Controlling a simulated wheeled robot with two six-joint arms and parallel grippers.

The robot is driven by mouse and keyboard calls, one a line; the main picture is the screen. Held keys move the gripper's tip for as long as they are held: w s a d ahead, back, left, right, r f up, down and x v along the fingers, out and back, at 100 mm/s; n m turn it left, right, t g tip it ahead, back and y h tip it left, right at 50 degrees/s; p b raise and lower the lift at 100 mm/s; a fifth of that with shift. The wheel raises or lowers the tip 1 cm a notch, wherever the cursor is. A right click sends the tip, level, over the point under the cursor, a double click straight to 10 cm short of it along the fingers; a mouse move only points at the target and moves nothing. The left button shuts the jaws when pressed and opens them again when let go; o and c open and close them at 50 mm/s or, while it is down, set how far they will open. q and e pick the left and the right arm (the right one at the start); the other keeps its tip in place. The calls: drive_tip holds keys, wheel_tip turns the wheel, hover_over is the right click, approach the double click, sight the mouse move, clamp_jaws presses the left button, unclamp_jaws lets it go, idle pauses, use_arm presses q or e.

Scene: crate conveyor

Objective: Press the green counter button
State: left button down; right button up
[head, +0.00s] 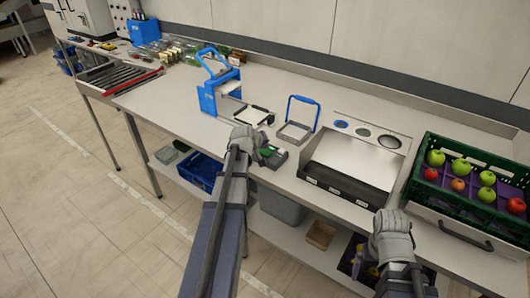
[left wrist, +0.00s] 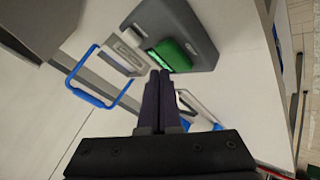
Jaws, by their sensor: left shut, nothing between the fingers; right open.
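The counter is a small grey box (head: 279,159) near the front edge of the bench, with a bit of green (head: 266,151) showing beside my left gripper. In the left wrist view the grey box (left wrist: 190,30) carries a wide green button (left wrist: 170,56) next to a pale panel. My left gripper (head: 260,146) is shut and empty. Its fingertips (left wrist: 161,74) overlap the lower edge of the green button in the left wrist view; I cannot tell whether they touch it. My right gripper (head: 388,238) is open at the bench's front edge, its fingertips hard to make out.
A black-framed steel plate (head: 352,165) lies right of the counter. A green crate (head: 468,182) of apples stands at the far right. A blue-handled tray (head: 296,130) and a blue stand (head: 218,88) are behind. A lower shelf holds bins (head: 200,172).

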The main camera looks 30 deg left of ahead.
sight(264, 154)
use_arm(q)
drive_tip(key=shift+f, duration=0.1)
idle(0.5)
drive_tip(key=shift+f+b, duration=0.3)
drive_tip(key=shift+b, duration=0.15)
drive_tip(key=shift+f+b, duration=0.5)
drive_tip(key=shift+f, duration=0.05)
idle(0.6)
drive_tip(key=shift+r, duration=0.15)
drive_tip(key=shift+r+p, duration=0.85)
drive_tip(key=shift+p, duration=0.1)
wheel_tip(264, 154, up, 5)
drive_tip(key=p, duration=0.5)
